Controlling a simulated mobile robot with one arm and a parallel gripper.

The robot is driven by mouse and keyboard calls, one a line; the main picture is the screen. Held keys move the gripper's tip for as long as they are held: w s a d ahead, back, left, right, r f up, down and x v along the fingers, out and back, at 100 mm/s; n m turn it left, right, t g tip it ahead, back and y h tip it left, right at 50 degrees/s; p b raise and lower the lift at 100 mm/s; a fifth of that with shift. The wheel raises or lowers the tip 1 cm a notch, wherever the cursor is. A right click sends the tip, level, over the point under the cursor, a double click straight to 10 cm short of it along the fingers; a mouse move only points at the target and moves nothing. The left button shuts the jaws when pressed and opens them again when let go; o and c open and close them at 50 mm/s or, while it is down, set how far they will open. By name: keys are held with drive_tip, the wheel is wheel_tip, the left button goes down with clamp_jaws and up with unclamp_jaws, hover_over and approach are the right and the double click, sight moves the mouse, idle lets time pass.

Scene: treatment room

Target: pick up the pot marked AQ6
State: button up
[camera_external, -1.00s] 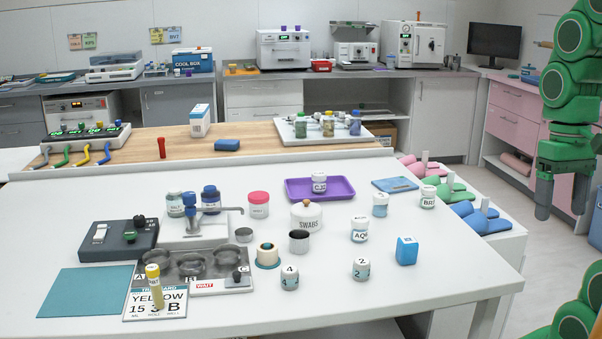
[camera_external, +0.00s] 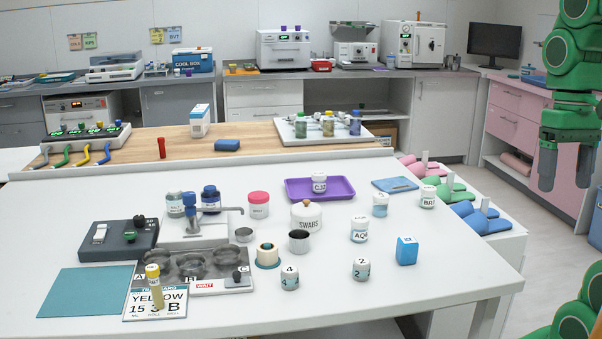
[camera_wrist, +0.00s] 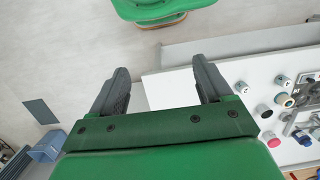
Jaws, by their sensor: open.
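The pot marked AQ6 (camera_external: 359,230) is a small white-lidded pot with a label that reads "AQ" in front, the rest being hard to read. It stands upright on the right part of the white table (camera_external: 420,290). My gripper (camera_external: 547,186) hangs pointing down to the right of the table, well apart from the pot. In the wrist view my gripper (camera_wrist: 158,88) shows two dark fingers spread apart with nothing between them. Several small pots show at the right of the wrist view, too small to read.
Near the pot stand a blue box (camera_external: 406,251), the SWABS jar (camera_external: 306,217), a metal cup (camera_external: 299,242), a pot marked 2 (camera_external: 361,269) and a pot marked BR (camera_external: 428,197). A purple tray (camera_external: 330,193) lies behind. The table's front right is clear.

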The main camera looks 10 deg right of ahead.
drive_tip(key=w+a+m+g+y, duration=0.2)
drive_tip(key=w+a+m+y, duration=0.7)
drive_tip(key=w+a, duration=0.9)
drive_tip(key=w+d+m+t+y, duration=0.1)
drive_tip(key=w+m+t+y, duration=0.85)
drive_tip(key=w, duration=0.95)
drive_tip(key=m+g, duration=0.2)
drive_tip(key=g, duration=0.1)
approach(352, 220)
drive_tip(key=shift+w+a+r+n+t+h, duration=0.15)
drive_tip(key=shift+a+r+h, duration=0.1)
drive_tip(key=shift+a, duration=0.2)
drive_tip(key=shift+s+a+r+n+t+h, duration=0.1)
drive_tip(key=shift+a+r+h, duration=0.1)
drive_tip(key=shift+a, duration=0.25)
drive_tip(key=shift+a+f, duration=0.2)
drive_tip(key=shift+a, duration=0.05)
drive_tip(key=shift+w+a, duration=0.3)
drive_tip(key=shift+a, duration=0.9)
drive_tip(key=shift+w+a, duration=0.35)
drive_tip(key=shift+a, duration=0.85)
drive_tip(key=shift+w+a, duration=0.3)
drive_tip(key=shift+a, duration=0.9)
